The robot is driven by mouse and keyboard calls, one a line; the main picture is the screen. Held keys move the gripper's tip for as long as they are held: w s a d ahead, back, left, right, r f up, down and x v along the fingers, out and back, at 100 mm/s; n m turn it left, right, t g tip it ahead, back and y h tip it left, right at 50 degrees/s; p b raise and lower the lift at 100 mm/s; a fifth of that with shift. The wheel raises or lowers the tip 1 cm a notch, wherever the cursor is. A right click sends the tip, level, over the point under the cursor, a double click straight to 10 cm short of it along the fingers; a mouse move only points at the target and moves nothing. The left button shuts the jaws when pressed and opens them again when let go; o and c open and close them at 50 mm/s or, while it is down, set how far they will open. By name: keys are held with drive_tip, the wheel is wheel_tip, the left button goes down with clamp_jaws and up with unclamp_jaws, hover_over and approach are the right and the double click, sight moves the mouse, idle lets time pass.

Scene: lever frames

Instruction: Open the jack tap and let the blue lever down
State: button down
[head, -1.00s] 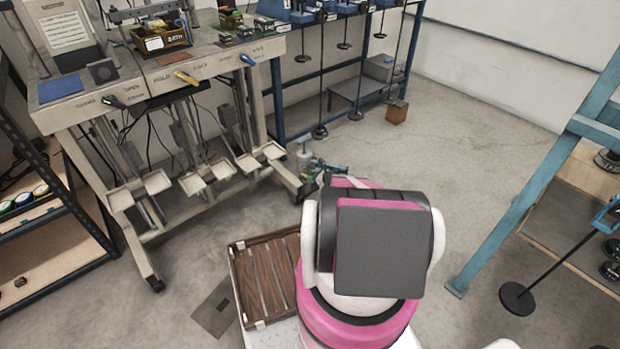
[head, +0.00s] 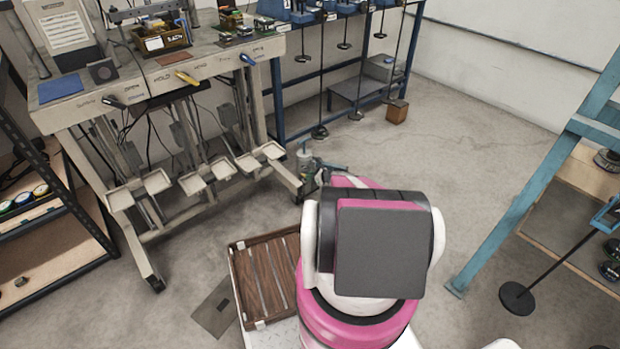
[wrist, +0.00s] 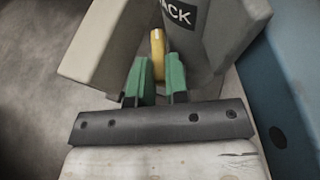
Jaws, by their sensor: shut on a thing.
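In the wrist view, the two green fingers of my gripper (wrist: 156,82) are closed around the lower end of a small yellow tap handle (wrist: 157,45). The tap sits beside a grey body labelled "ACK", the jack (wrist: 205,30), whose label is partly cut off. In the head view, the jack (head: 305,157) is a small pale green upright on the floor by the bench's right foot. My arm hides much of the space around it. A blue lever (head: 248,60) sticks out of the bench front at its right end.
A black lever (head: 113,102) and a yellow lever (head: 187,78) are on the same bench front. Pale pedals (head: 197,183) hang below. A brown slatted tray (head: 262,280) is left of my body. A teal frame (head: 530,190) stands at right.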

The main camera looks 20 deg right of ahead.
idle(0.3)
drive_tip(key=c, duration=1.1)
unclamp_jaws()
